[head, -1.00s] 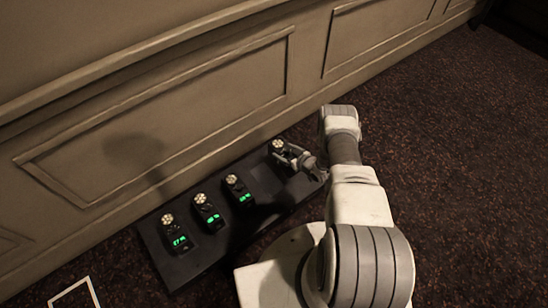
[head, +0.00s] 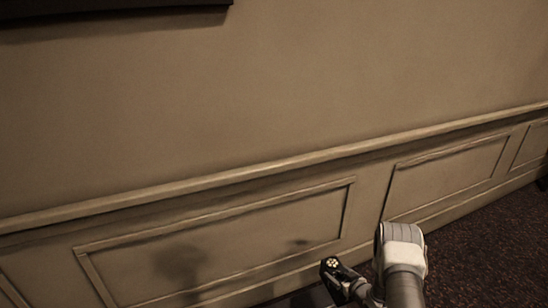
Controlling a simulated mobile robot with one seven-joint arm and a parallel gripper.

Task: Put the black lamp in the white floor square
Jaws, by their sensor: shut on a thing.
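The black lamp (head: 340,272) shows near the bottom edge of the head view, right of centre, with a pale, flower-like cluster on its top. My gripper (head: 352,287) is shut on the lamp from its right side. The lamp's lower part and most of my fingers are hard to make out against the dark background. The white floor square is outside the current view.
A panelled beige wall (head: 270,120) fills most of the view behind the lamp. Dark speckled carpet (head: 480,250) lies open at the right. A dark edge of something (head: 110,8) hangs at the top left.

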